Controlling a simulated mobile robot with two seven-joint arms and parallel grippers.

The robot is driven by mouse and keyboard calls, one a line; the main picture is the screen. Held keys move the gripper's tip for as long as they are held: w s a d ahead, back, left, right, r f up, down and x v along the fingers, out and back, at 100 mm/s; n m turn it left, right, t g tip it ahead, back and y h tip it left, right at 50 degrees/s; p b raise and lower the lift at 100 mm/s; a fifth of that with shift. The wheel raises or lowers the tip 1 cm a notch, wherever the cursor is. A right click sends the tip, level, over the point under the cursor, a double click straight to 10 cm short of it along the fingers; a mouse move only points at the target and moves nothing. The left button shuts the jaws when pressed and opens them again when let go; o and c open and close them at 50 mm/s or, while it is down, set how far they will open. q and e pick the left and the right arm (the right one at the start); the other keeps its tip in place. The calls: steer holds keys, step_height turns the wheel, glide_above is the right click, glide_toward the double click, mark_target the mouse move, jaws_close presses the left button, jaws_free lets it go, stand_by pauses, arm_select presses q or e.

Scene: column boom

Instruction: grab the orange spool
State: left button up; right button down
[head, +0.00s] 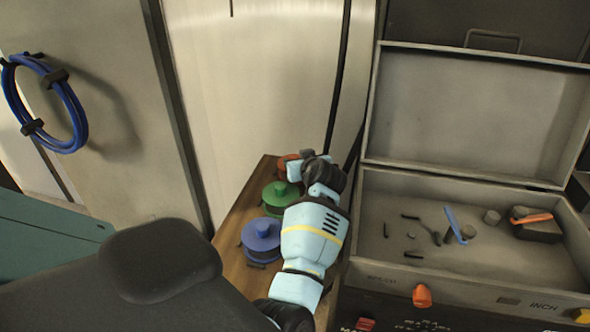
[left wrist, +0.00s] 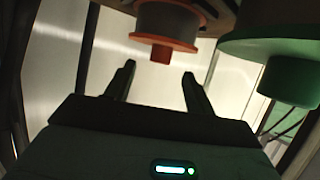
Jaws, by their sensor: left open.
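The orange spool (head: 283,163) stands at the far end of a narrow wooden surface in the head view, partly hidden by my left gripper (head: 299,167). I see no contact. My right gripper is in neither view.
A green spool (head: 279,195) and a blue spool (head: 262,236) stand nearer on the wooden surface (head: 231,221). The green spool (left wrist: 285,55) is close beside my left gripper. An open grey case (head: 400,268) with small tools is at right. A metal wall stands behind.

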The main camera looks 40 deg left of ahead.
mark_target(294, 156)
arm_select(q)
steer(key=x, duration=0.2)
steer(key=b+x, duration=0.1)
steer(key=x, duration=0.1)
steer(key=shift+s+d+f, duration=0.1)
steer(key=shift+f, duration=0.15)
steer(key=shift+a+f, duration=0.1)
steer(key=shift+a, duration=0.15)
steer(key=shift+w+a, duration=0.15)
steer(key=shift+w, duration=0.1)
steer(key=c, duration=0.6)
jaws_close()
steer(key=shift+r, duration=0.35)
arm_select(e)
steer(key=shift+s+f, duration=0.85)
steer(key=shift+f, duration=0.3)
